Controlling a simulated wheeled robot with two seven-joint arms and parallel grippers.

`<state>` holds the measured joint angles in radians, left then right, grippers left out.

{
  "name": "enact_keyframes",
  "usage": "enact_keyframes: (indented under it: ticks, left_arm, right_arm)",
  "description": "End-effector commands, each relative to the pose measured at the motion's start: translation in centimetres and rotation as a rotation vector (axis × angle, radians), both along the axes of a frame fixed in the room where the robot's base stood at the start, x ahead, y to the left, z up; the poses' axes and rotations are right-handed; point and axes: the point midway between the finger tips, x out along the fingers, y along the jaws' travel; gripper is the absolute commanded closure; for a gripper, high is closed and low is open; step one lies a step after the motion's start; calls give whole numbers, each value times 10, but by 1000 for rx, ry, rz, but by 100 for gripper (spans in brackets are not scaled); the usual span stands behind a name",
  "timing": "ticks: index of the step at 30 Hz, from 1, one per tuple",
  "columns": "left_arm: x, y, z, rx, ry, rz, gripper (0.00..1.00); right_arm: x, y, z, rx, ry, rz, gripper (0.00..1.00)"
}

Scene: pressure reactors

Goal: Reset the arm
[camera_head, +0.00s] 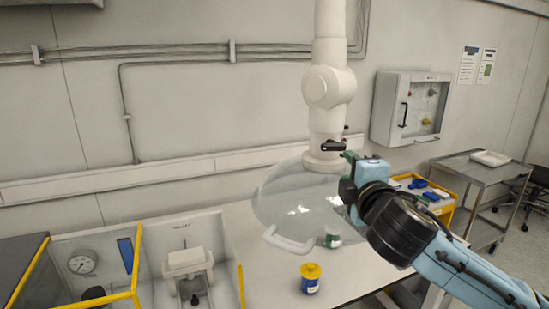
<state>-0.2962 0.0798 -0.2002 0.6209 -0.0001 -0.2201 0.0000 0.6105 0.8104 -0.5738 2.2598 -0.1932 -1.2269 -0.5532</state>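My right arm (465,270) comes in from the lower right, blue with a black wrist joint. My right gripper (347,172) is in front of the clear domed hood, its dark fingers apart, with nothing seen between them. The white jointed extraction arm (328,90) hangs from above and ends at the transparent hood (285,200) over the bench. A black handle (333,147) on that arm is just left of the upper fingertip; whether they touch is unclear. The hood has a pale curved handle (290,243) at its front. My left gripper is not in view.
A yellow-capped jar (311,280) stands on the white bench, and a green-and-white jar (333,238) is beyond it. A yellow-framed enclosure with a gauge (82,262) is at lower left. A yellow bin (440,210), metal cart (480,172) and wall cabinet (410,107) are at right.

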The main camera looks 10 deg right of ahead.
Motion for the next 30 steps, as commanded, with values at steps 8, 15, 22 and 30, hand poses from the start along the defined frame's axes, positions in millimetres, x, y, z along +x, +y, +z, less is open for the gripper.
enact_keyframes:
  ticks: [8, 15, 22, 30]
  left_arm:
    - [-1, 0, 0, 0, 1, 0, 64]
    - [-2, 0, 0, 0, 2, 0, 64]
    - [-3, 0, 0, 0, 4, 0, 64]
    - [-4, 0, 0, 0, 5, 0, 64]
  right_arm:
    - [-22, 20, -80, 234, 171, 0, 60]
    - [-95, 42, -206, 661, 478, -132, 60]
    - [-188, 51, -294, 996, 726, -375, 60]
    - [-274, 55, -343, 1214, 887, -638, 60]
